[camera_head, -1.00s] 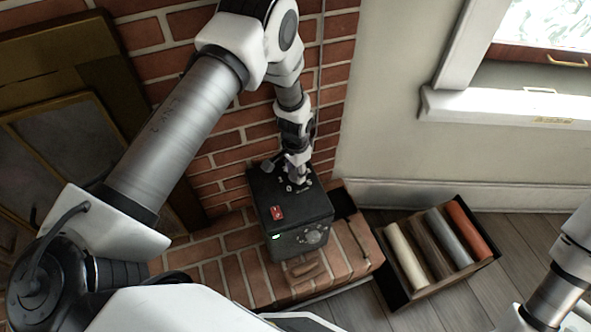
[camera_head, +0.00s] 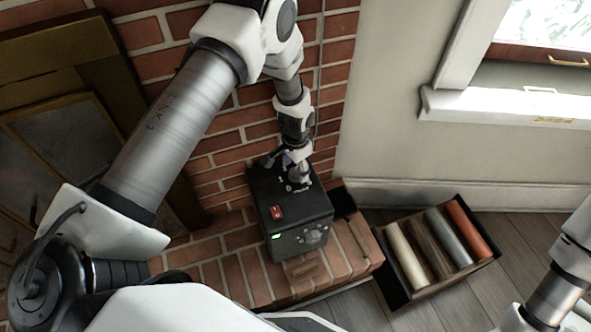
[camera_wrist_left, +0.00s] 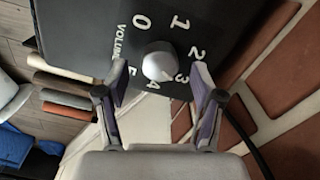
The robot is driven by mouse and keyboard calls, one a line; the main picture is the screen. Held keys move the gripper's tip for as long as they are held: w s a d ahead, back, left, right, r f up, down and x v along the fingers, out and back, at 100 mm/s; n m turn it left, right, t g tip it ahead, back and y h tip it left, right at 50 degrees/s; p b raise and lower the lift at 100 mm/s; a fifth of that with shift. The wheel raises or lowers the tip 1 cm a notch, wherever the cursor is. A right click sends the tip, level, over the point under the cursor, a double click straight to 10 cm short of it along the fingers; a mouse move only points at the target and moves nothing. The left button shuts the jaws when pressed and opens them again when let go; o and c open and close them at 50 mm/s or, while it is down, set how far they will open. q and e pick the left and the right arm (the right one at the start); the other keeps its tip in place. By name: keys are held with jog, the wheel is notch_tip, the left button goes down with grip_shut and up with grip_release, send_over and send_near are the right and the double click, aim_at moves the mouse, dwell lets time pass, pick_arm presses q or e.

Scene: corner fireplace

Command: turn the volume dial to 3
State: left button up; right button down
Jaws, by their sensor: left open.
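The black box (camera_head: 290,205) stands on the brick hearth and has a volume dial on its top. In the left wrist view the volume dial (camera_wrist_left: 157,62) is a pale grey knob ringed by white numbers 0 to 5, with the word VOLUME at its left. Its pointer is hard to read; a narrow part seems to face between 3 and 4. My left gripper (camera_wrist_left: 158,76) is open, its fingers on either side of the dial, with gaps visible. My right gripper is out of view.
The box has a red switch (camera_head: 276,212), a lit green light (camera_head: 275,237) and a front knob (camera_head: 313,236). The brick wall (camera_head: 335,75) rises close behind. A crate (camera_head: 398,300) with several coloured rolls stands on the floor to the right. A black cable (camera_wrist_left: 248,140) runs near the gripper.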

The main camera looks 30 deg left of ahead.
aim_at(295, 172)
pick_arm(q)
notch_tip(295, 172, up, 10)
jog(key=shift+r, duration=0.2)
dwell(0.3)
